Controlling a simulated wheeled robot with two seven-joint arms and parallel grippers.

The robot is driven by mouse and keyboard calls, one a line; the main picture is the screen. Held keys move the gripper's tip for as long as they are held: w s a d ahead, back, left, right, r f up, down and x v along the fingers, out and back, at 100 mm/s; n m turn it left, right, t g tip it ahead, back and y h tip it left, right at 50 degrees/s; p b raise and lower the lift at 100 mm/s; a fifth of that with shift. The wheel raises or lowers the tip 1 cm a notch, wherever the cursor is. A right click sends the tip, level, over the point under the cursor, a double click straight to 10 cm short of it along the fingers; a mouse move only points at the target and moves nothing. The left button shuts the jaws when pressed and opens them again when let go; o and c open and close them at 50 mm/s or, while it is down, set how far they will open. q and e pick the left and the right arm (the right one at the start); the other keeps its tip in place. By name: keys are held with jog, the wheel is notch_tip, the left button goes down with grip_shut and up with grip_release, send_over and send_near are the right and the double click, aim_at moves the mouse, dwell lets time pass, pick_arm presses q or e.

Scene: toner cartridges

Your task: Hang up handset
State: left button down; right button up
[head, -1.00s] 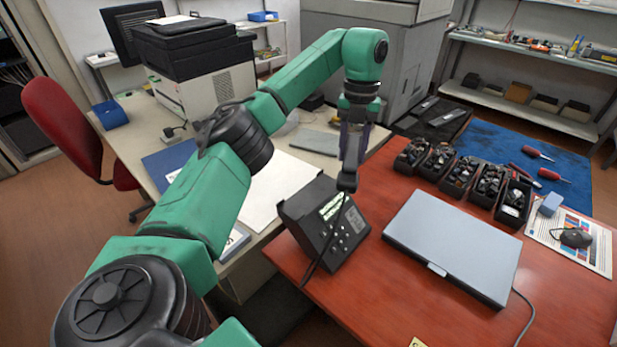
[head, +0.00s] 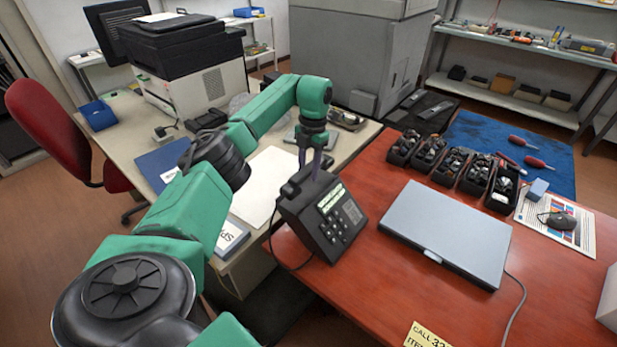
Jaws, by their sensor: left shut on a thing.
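The black desk phone (head: 343,232) stands tilted at the left edge of the red desk, its keypad and screen facing me. My left gripper (head: 311,170) points down at the phone's upper left side and is shut on the dark handset (head: 296,184). The handset is at the cradle side of the phone, left of the screen. I cannot tell whether it rests fully in the cradle or is slightly above it. A thin cord loops down the phone's left side. My right gripper is not in view.
A closed grey laptop (head: 447,232) lies right of the phone on the red desk (head: 385,290). Several black bins (head: 452,166) stand behind it. A mouse (head: 560,221) lies on a printed sheet at the right. A lighter desk with a printer (head: 190,75) is at the left.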

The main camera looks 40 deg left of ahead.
pick_arm(q)
notch_tip(320, 180, down, 3)
jog(key=shift+d, duration=0.15)
jog(key=shift+w+f, duration=0.1)
jog(key=shift+f, duration=0.25)
jog(key=shift+c, duration=2.2)
grip_release()
jog(key=shift+r, duration=0.1)
jog(key=shift+r, duration=0.3)
jog(key=r, duration=0.3)
jog(key=w+r+b, duration=0.1)
jog(key=r, duration=0.7)
jog(key=shift+w+r, duration=0.15)
jog(key=shift+r, duration=0.05)
jog(key=shift+f, duration=0.15)
